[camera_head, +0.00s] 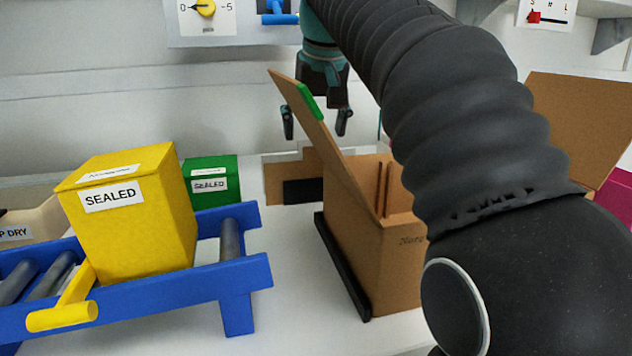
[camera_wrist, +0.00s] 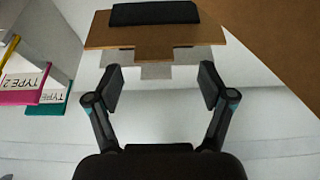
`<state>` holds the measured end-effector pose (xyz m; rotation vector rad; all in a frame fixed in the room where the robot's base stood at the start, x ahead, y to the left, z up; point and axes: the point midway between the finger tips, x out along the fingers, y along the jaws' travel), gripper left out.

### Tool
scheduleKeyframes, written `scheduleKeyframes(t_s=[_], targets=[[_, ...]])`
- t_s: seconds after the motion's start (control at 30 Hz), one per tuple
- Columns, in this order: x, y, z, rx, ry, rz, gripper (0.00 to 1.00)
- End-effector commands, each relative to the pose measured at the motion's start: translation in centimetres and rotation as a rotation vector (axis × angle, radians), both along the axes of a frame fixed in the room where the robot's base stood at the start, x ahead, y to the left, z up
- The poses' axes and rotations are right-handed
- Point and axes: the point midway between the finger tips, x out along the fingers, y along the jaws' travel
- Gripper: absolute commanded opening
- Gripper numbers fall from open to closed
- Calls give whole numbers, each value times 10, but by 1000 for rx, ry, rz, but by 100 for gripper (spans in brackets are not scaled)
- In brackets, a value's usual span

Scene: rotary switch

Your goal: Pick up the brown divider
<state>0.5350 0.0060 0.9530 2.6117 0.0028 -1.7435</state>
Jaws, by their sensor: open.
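The brown divider (camera_head: 277,178) is a thin stepped board behind the open cardboard box in the head view, with a black block (camera_head: 303,191) at its front. The box flap hides part of it. In the wrist view the divider (camera_wrist: 185,36) shows at the top centre, beyond the fingertips, with the black block (camera_wrist: 155,13) at its far edge. My gripper (camera_head: 316,122) is open and empty, pointing down above and behind the flap. In the wrist view my gripper (camera_wrist: 160,88) has its fingers spread wide, apart from the divider.
The open cardboard box (camera_head: 385,265) has a raised flap (camera_head: 325,135) with a green strip close to my gripper. A blue roller stand (camera_head: 150,290) holds a yellow sealed box (camera_head: 130,220); a green sealed box (camera_head: 211,180) is behind. A yellow rotary knob (camera_head: 206,8) is on the wall.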

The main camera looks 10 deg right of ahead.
Motion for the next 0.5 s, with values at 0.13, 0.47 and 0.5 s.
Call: scheduleKeyframes(t_s=[0.13,0.47,0.5], targets=[[6,-5,-15,0,3,-3,81],[20,-8,-46,0,1,-2,81],[21,-8,-46,0,0,-2,81]])
